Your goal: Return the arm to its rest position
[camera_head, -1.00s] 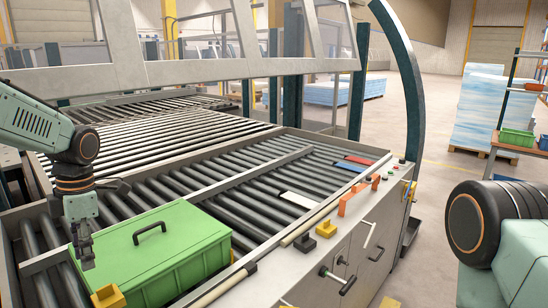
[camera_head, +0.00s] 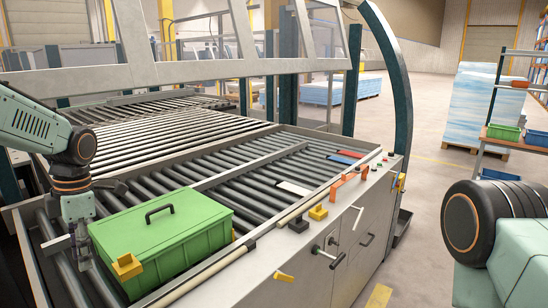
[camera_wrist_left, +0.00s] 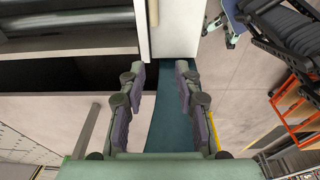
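My left arm comes in from the left in the head view. Its gripper (camera_head: 74,250) points down over the rollers, just left of the green box, and looks empty. In the left wrist view the two fingers of this gripper (camera_wrist_left: 162,75) stand apart with nothing between them. Below them show a pale machine edge, a dark teal post and the floor. Part of my right arm (camera_head: 480,225) fills the lower right of the head view, but its gripper is out of frame.
A closed green box (camera_head: 165,240) with a black handle sits on the roller table (camera_head: 215,165) beside my left gripper. The machine's front panel (camera_head: 300,262) has knobs and levers. Open floor (camera_head: 425,200) lies to the right, with stacked sheets (camera_head: 475,110) and a shelf behind.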

